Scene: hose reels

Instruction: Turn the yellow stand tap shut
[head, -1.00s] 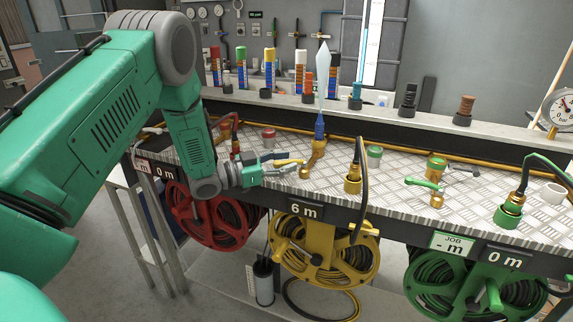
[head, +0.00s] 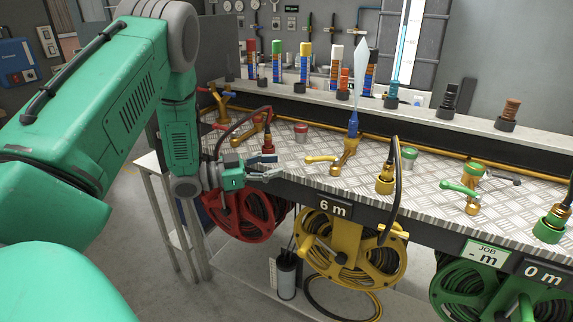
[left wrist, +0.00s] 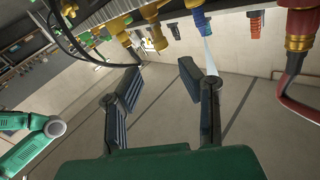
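The yellow stand tap (head: 346,155) stands on the tread-plate bench top in the head view. Its yellow lever (head: 321,158) points left, across the tap body. A blue fitting (head: 353,124) sits on top, with a pale, pointed plume like a water spray (head: 359,75) rising from it. The blue fitting (left wrist: 198,17) and plume also show in the left wrist view. My left gripper (head: 280,166) is open and empty at the bench's front edge, left of the lever and apart from it. Its spread fingers show in the left wrist view (left wrist: 163,88). My right gripper is not in view.
A red-fitted hose (head: 267,140) stands behind my left gripper. A brass hose end (head: 385,179) with a black hose loop stands right of the yellow tap. A green-levered tap (head: 472,192) is farther right. Red and yellow (head: 345,262) reels hang below the bench.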

